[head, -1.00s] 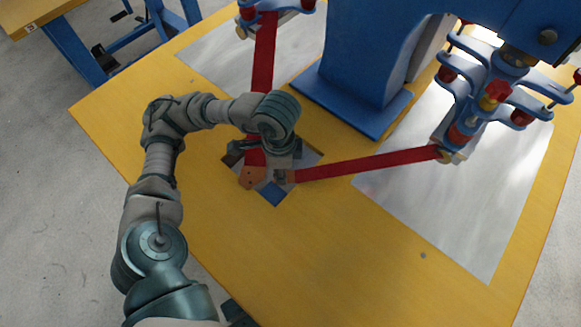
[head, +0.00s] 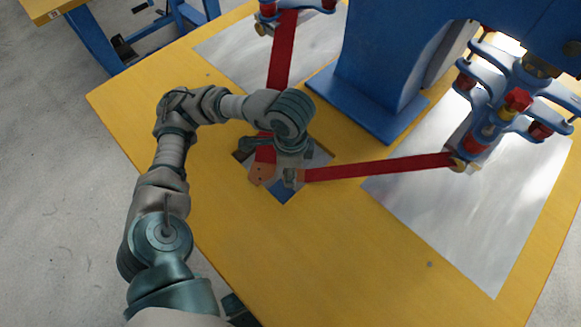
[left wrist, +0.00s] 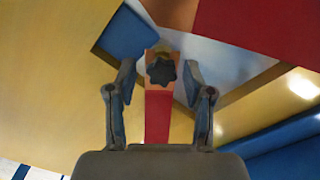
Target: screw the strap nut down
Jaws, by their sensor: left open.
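A dark star-shaped strap nut (left wrist: 161,70) sits on the orange end of a red strap (left wrist: 158,115) in the left wrist view. My left gripper (left wrist: 159,78) is open, one finger on each side of the nut; I cannot tell whether they touch it. In the head view the gripper (head: 276,163) is low over the strap ends, and the nut is hidden or too small to make out there. One red strap (head: 380,167) comes from the right, another red strap (head: 281,60) from the back; its orange end (head: 262,174) shows beside the gripper.
The straps run to blue clamp frames with red knobs (head: 517,100). A blue machine column (head: 370,75) stands behind my gripper on the yellow table (head: 330,240). Grey plates (head: 490,210) lie on the table. The table front is clear.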

